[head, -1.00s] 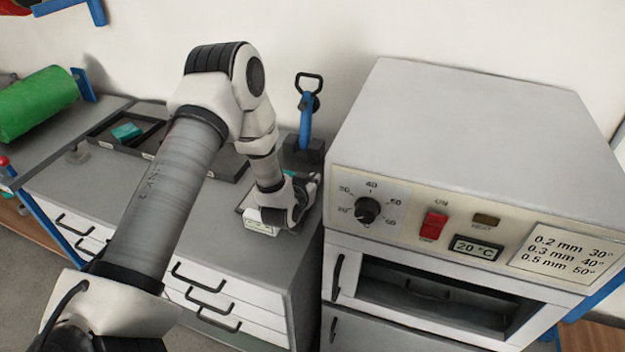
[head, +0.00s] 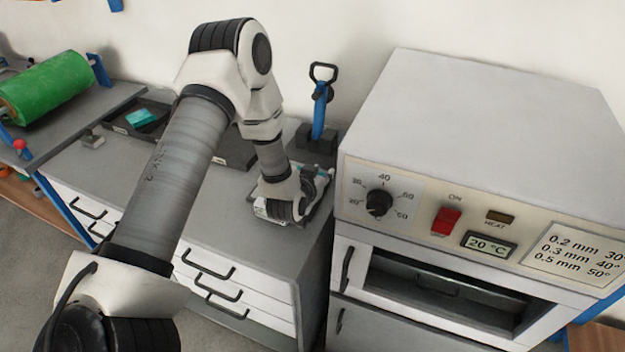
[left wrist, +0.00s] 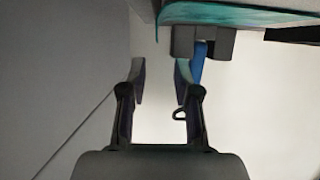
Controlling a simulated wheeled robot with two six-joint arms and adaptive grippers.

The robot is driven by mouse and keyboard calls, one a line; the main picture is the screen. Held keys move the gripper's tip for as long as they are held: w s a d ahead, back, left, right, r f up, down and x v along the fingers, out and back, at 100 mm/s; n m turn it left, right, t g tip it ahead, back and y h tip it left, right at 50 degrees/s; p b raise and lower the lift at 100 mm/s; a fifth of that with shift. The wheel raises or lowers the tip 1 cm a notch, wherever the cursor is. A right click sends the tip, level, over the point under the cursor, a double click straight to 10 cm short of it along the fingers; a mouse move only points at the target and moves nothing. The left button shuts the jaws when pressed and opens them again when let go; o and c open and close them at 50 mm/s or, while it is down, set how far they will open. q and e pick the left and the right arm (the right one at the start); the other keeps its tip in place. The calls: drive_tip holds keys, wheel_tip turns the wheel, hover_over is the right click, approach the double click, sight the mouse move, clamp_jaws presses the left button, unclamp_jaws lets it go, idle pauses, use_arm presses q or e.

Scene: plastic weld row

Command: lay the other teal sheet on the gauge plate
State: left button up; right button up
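A teal sheet (head: 142,118) lies in the black tray at the back left. More teal (head: 298,169) shows beside my left gripper (head: 312,186), over the gauge plate (head: 262,211) at the bench's right end. The gripper and wrist hide most of the plate. In the left wrist view, the left gripper (left wrist: 161,72) has its fingers apart with nothing between them. A teal sheet edge (left wrist: 240,15) crosses the top right of that view, beyond and right of the fingertips. I cannot tell whether it touches the plate. My right gripper is not in view.
A blue-handled lever tool (head: 319,110) on a dark block stands just behind the gauge plate. The oven (head: 470,130) with dial and red switch is close on the right. A green roll (head: 48,88) is at the far left. The bench's middle front is clear.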

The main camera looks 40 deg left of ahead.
use_arm(q)
drive_tip(key=v, duration=0.9)
drive_tip(key=shift+s+b, duration=0.2)
drive_tip(key=shift+b, duration=0.25)
